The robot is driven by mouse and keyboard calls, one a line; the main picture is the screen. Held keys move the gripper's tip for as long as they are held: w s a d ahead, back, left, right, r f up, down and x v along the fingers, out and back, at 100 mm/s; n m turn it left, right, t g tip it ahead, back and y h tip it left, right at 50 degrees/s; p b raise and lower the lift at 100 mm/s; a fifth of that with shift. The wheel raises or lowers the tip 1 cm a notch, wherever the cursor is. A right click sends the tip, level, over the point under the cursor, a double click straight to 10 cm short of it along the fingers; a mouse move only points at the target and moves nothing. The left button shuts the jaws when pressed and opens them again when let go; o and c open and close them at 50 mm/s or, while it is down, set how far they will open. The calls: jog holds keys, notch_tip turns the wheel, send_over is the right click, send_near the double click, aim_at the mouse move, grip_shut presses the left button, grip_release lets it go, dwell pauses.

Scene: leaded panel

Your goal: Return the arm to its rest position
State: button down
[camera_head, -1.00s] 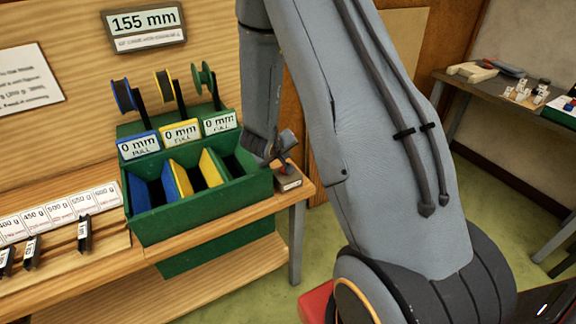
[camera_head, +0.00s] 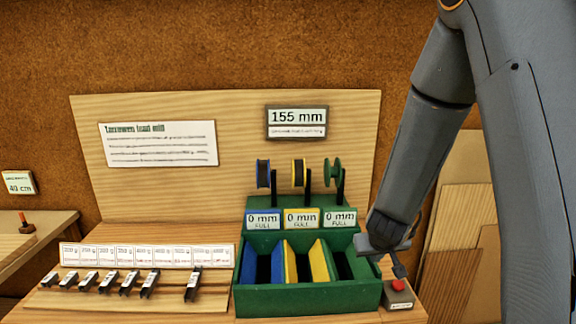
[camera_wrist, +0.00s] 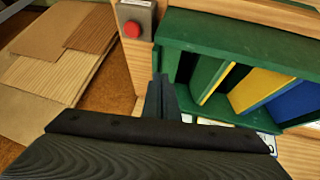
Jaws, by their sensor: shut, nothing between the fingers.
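My arm comes down from the upper right of the head view. My gripper (camera_head: 398,268) is above the right end of the bench, close to a small grey box with a red button (camera_head: 398,286). In the wrist view my gripper's dark fingers (camera_wrist: 162,84) are together with nothing between them. The red button (camera_wrist: 132,29) is above and left of the fingertips there, beside the green box (camera_wrist: 235,42). I cannot tell whether the fingers touch anything.
The green box (camera_head: 305,301) holds blue and yellow dividers, with spools and "0 mm FULL" labels behind. Several dark clips (camera_head: 107,284) line the bench to its left. A "155 mm" display (camera_head: 297,116) is on the backboard. Wooden boards (camera_head: 458,245) lean at the right.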

jog(key=s+a+r+g+y, duration=0.1)
jog(key=s+a+r+g, duration=0.2)
jog(key=s, duration=0.7)
jog(key=s+a+r+g+y, duration=0.1)
jog(key=s+a+r, duration=0.3)
jog(key=s, duration=0.6)
notch_tip(320, 180, down, 10)
jog(key=g+b, duration=0.1)
jog(key=b, duration=0.8)
jog(key=shift+w+d, duration=0.4)
jog(key=shift+w, duration=0.05)
jog(key=shift+r, duration=0.1)
